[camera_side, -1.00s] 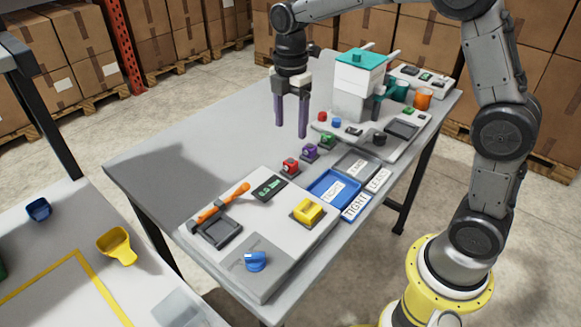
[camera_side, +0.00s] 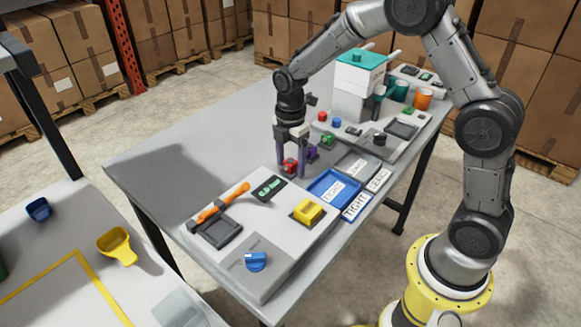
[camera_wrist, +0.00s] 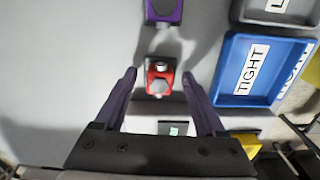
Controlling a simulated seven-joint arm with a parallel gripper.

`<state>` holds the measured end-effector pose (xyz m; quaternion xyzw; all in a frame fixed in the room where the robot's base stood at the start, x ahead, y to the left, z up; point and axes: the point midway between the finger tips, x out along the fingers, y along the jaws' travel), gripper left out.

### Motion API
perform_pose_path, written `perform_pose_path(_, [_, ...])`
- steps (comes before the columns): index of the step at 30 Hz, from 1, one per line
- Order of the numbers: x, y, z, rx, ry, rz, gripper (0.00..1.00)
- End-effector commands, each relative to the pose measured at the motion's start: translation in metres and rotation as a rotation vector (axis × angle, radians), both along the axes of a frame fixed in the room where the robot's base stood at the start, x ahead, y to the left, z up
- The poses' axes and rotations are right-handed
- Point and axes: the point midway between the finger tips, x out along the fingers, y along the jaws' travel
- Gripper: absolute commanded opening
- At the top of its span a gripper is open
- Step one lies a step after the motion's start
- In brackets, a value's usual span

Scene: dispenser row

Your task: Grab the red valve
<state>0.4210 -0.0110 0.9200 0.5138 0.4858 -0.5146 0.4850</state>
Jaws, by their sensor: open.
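The red valve (camera_side: 290,167) stands on the table behind the grey-white board with the orange-handled tool. In the wrist view the red valve (camera_wrist: 159,78) shows its silver-grey parts and a dark base. My gripper (camera_side: 292,172) is open, pointing down, with its purple fingers low around the valve. In the wrist view my gripper (camera_wrist: 159,75) has one fingertip on each side of the valve, with a visible gap on both sides. Whether the fingertips are fully down to valve height is hard to tell.
A purple valve (camera_wrist: 164,10) stands close by, with a green valve (camera_side: 326,140) beyond. A blue tray (camera_wrist: 234,98) marked TIGHT lies to the right, beside a grey tray (camera_side: 357,164). A yellow block (camera_side: 307,211) sits on the board. Open tabletop lies to the left.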

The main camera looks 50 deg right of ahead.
Motion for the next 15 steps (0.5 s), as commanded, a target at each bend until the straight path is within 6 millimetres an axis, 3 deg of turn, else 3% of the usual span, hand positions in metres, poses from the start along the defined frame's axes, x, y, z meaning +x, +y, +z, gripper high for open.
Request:
perform_pose_path(7, [0.0002,0.0002,-0.0010,0.000,-0.001,0.000,0.71])
perform_pose_path(15, [0.0003,0.0002,-0.0007,0.000,-0.001,0.000,0.22])
